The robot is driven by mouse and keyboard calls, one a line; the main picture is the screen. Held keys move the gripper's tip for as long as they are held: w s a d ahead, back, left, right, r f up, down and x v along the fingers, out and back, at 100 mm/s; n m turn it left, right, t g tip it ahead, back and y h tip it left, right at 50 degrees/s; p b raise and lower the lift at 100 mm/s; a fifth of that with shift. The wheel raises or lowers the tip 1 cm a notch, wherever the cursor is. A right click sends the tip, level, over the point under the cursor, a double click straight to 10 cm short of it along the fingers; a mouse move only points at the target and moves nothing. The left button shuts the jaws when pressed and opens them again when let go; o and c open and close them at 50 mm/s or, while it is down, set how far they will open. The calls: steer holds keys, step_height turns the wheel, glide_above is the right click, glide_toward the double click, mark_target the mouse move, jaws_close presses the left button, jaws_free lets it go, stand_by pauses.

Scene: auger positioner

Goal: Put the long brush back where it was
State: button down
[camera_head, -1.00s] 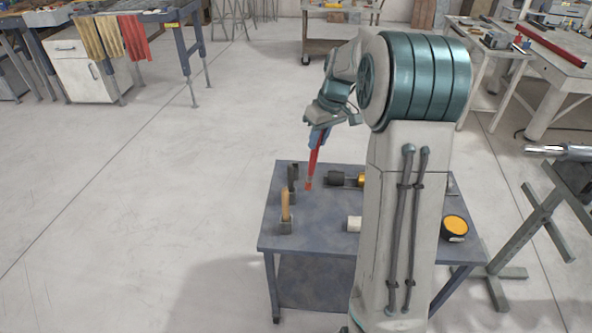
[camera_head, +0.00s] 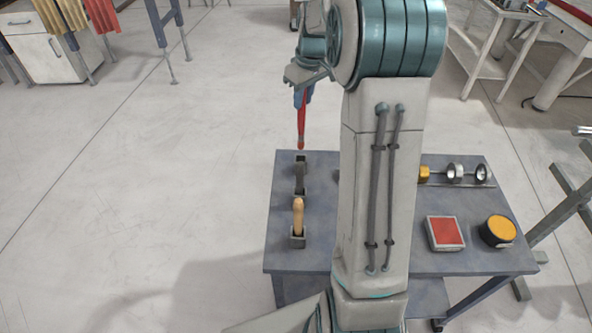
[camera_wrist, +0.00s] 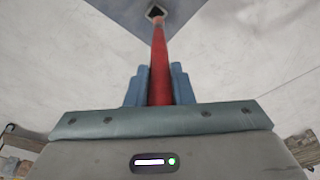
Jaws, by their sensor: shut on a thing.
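The long brush is the long red tool (camera_head: 301,125) that my gripper (camera_head: 302,97) holds, pointing down over the table's far left corner. In the wrist view the red shaft (camera_wrist: 159,75) runs between the two blue fingers of my gripper (camera_wrist: 159,90), which are shut on it. Its far end appears in front of a small holder with a dark square opening (camera_wrist: 155,11). In the head view the brush's lower end is just above the rearmost dark holder (camera_head: 301,158). I cannot tell whether the end is in the opening.
On the blue-grey table (camera_head: 285,190), a dark-handled tool (camera_head: 299,178) and a wooden-handled tool (camera_head: 298,215) stand in a row in front. A red pad in a tray (camera_head: 446,232), a yellow-topped tin (camera_head: 498,231) and metal rings (camera_head: 455,172) are at right. My arm hides the table's middle.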

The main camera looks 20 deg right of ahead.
mark_target(302, 133)
steer(key=f, duration=1.1)
steer(key=shift+w, duration=0.3)
steer(key=shift+f, duration=0.1)
steer(key=c, duration=1.3)
jaws_free()
steer(key=shift+o, duration=0.2)
steer(key=shift+d, duration=0.1)
